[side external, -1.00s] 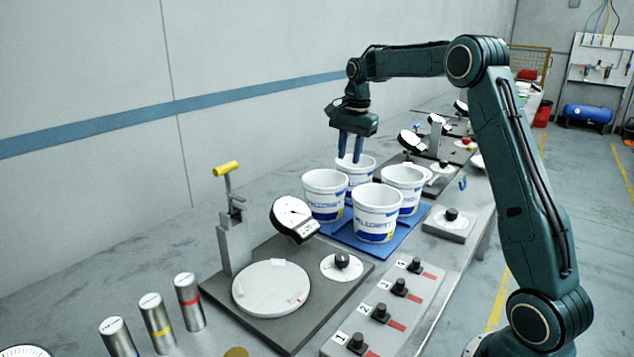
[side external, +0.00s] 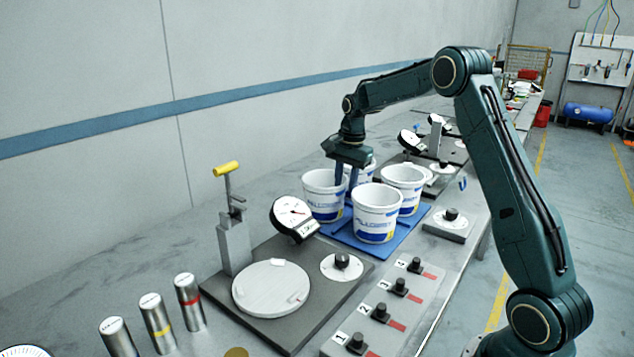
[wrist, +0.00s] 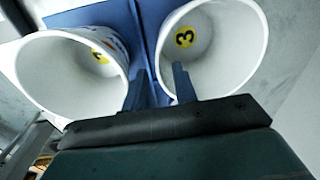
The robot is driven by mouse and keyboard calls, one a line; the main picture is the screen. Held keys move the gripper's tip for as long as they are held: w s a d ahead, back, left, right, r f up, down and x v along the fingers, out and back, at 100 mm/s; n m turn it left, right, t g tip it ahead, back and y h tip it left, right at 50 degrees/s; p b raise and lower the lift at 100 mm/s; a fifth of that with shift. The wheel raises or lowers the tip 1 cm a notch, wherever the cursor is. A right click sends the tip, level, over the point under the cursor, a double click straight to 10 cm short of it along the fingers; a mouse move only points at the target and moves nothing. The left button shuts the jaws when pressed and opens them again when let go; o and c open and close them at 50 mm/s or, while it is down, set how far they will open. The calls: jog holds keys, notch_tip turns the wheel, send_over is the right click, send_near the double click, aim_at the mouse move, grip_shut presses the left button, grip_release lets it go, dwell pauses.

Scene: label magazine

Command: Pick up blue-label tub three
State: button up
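Several white tubs with blue lettering stand upright on a blue mat (side external: 345,236). In the wrist view, the right tub (wrist: 236,45) has a yellow disc marked 3 inside, and another tub (wrist: 50,75) with a yellow disc is at left. My gripper (side external: 347,182) is low among the tubs, fingers apart, at the right rim of the left tub (side external: 322,208); this seems to be tub three. In the wrist view my gripper (wrist: 157,78) has one finger overlapping tub three's opening and the other between the tubs. Contact with the wall cannot be told.
The front tub (side external: 377,222), right tub (side external: 410,178) and a partly hidden back tub (side external: 369,166) stand close by. A dial gauge (side external: 295,217) and a grey plate with a round white disc (side external: 271,288) are in front. A yellow-handled clamp (side external: 235,240) stands at left.

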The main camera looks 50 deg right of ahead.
aim_at(343, 198)
jog(key=shift+w+f, duration=0.2)
jog(key=shift+f, duration=2.25)
grip_shut()
